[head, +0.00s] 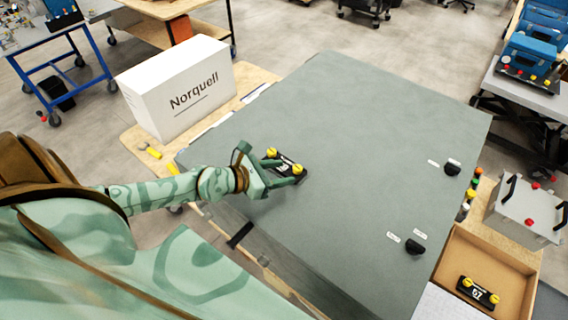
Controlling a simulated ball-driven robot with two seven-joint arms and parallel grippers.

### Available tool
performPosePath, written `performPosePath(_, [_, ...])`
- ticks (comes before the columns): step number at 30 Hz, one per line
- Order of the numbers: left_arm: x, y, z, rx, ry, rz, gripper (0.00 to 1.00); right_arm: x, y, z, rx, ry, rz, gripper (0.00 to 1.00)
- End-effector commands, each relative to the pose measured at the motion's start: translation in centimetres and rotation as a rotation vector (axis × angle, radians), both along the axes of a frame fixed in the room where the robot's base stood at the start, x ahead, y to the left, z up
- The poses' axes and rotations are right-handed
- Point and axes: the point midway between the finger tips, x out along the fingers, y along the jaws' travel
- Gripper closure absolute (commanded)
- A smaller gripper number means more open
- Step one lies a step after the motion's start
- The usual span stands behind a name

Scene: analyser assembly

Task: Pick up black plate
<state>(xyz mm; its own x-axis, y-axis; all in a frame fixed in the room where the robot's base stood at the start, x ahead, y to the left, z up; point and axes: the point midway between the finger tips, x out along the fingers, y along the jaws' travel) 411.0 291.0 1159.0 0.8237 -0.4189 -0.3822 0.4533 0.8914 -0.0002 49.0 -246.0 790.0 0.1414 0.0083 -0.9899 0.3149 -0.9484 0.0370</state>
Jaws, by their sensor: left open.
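A black plate (290,168) with two yellow knobs lies on the large grey-green panel, left of its middle. My left gripper (283,182) is open at the near side of this plate, its fingers reaching toward and overlapping it in the view. I cannot tell whether the fingers touch it. A second black plate (478,292) with two yellow knobs lies in the cardboard box at the lower right. My right gripper is not in view.
The grey-green panel (370,130) is mostly clear, with two black knobs (452,167) and white labels at its right. A white Norquell box (178,88) stands at the left. A cardboard box (513,268) and grey case (525,208) stand at the right.

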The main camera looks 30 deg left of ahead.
Motion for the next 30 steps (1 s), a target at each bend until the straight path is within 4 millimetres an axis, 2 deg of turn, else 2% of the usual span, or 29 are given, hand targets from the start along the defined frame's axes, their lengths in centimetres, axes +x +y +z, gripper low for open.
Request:
performPosePath(3, [1.9, -0.2, -1.4, 0.002, -0.004, 0.001, 0.52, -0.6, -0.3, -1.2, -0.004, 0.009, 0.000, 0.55])
performPosePath(6, [3.0, -0.9, -1.7, 0.001, -0.004, 0.001, 0.52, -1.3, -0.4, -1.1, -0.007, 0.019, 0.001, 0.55])
performPosePath(15, [3.4, -1.2, -2.0, 0.000, -0.001, 0.001, 0.52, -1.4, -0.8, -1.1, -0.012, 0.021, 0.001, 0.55])
performPosePath(20, [3.4, -1.1, -2.0, 0.001, -0.001, 0.001, 0.96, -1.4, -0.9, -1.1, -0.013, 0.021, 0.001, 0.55])
performPosePath(21, [3.4, -1.1, -2.0, 0.001, -0.001, 0.001, 1.00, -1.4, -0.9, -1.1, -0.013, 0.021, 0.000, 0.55])
performPosePath(30, [3.4, -1.1, -1.8, 0.001, -0.001, 0.001, 1.00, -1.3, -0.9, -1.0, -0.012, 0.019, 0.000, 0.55])
